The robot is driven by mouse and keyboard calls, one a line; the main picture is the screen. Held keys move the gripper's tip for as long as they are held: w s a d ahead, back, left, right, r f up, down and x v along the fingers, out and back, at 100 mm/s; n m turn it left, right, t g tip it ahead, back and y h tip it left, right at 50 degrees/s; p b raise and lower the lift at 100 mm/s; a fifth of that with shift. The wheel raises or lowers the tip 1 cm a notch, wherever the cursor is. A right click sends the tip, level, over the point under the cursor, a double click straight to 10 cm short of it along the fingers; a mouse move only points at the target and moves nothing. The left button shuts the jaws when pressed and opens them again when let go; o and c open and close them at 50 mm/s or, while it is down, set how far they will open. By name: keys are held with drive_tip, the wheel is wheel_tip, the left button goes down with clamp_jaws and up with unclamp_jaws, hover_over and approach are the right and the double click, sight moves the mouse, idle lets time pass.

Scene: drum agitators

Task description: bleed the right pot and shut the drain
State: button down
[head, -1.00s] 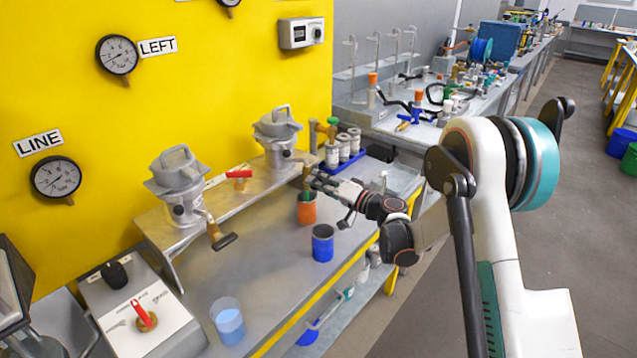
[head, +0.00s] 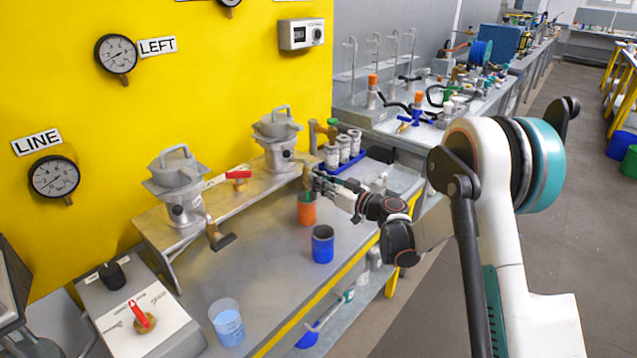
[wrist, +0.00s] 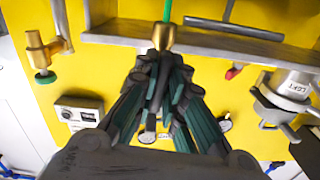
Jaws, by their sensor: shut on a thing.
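The right pot (head: 277,132) is a grey lidded vessel at the right end of the metal shelf. Its brass drain (head: 306,177) hangs at the shelf's front edge, and it also shows in the wrist view (wrist: 163,37). My gripper (head: 315,183) is at this drain, and its dark fingers close together on the brass part; the exact grip is partly hidden by the fingers. A thin green strand, like a running liquid, leaves the drain in the wrist view (wrist: 168,10). An orange cup (head: 306,212) stands below the drain on the bench.
The left pot (head: 177,185) with its dark-handled drain (head: 220,238) stands left on the shelf. A blue cup (head: 323,246) and a clear cup of blue liquid (head: 228,325) stand along the bench front. A red-handled selector (head: 141,315) is at lower left.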

drive_tip(key=shift+n, duration=0.5)
drive_tip(key=c, duration=1.7)
unclamp_jaws()
drive_tip(key=shift+o, duration=0.2)
drive_tip(key=v, duration=1.2)
